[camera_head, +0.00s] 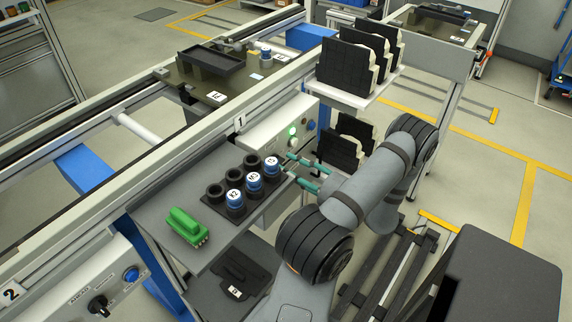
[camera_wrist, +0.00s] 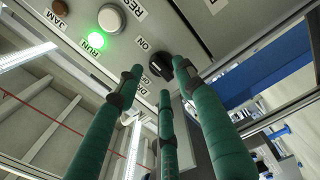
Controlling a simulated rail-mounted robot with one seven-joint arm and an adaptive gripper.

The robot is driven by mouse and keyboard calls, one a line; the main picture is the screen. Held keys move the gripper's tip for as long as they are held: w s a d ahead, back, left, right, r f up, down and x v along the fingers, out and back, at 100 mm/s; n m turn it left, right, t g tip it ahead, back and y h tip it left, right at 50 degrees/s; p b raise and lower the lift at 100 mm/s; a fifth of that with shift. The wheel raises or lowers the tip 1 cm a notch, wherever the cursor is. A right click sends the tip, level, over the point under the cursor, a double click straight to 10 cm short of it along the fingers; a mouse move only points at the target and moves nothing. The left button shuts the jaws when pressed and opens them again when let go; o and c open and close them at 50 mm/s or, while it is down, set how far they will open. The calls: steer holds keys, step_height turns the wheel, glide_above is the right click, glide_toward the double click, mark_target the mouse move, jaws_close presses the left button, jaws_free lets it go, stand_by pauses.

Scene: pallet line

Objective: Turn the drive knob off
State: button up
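The drive knob (camera_wrist: 158,67) is a small black selector on the light control panel (camera_wrist: 210,38), beside the ON, OFF and DRIVE lettering. I cannot tell whether a tip touches the knob. In the head view my gripper (camera_head: 292,169) reaches toward the station 1 panel (camera_head: 268,131), and I cannot make out the knob there.
A white RESET button (camera_wrist: 111,18) and brown JAM lamp (camera_wrist: 60,7) are on the panel. A shelf (camera_head: 160,205) near my gripper carries dark cups, blue-capped pieces (camera_head: 254,182) and a green block (camera_head: 187,226). Another panel (camera_head: 75,290) with a black knob stands at lower left.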

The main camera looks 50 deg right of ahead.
steer(key=shift+w+d, duration=0.1)
steer(key=shift+w, duration=0.7)
steer(key=c, duration=0.3)
jaws_close()
